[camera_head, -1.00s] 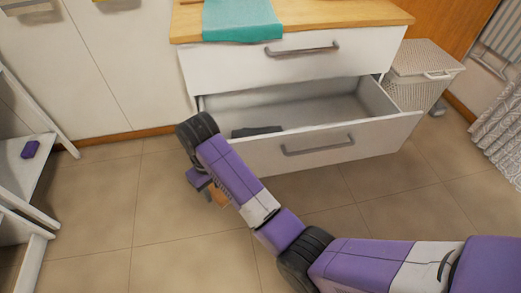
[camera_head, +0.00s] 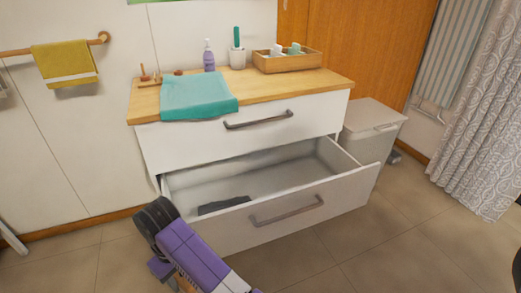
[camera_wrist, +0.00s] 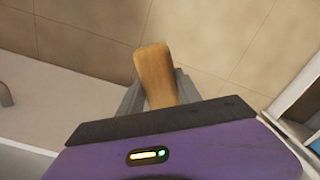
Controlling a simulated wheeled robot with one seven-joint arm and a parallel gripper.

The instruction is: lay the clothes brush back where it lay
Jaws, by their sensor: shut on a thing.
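My gripper (camera_wrist: 158,92) is shut on the clothes brush (camera_wrist: 155,72), of which a plain wooden part shows between the two grey fingers in the wrist view. The brush's other end is hidden by my gripper. In the head view only a small wooden bit of the brush (camera_head: 183,284) shows at the bottom edge, below my purple arm. My gripper is low, in front of the left end of the open drawer (camera_head: 312,208), above the floor.
A dark folded cloth (camera_head: 224,205) lies in the drawer. The wooden dresser top (camera_head: 290,92) bears a teal towel (camera_head: 198,97), a purple bottle (camera_head: 209,58), a white cup (camera_head: 237,58), a wooden tray (camera_head: 290,64) and small wooden items (camera_head: 150,79). Its front right is clear. A hamper (camera_head: 370,135) stands right.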

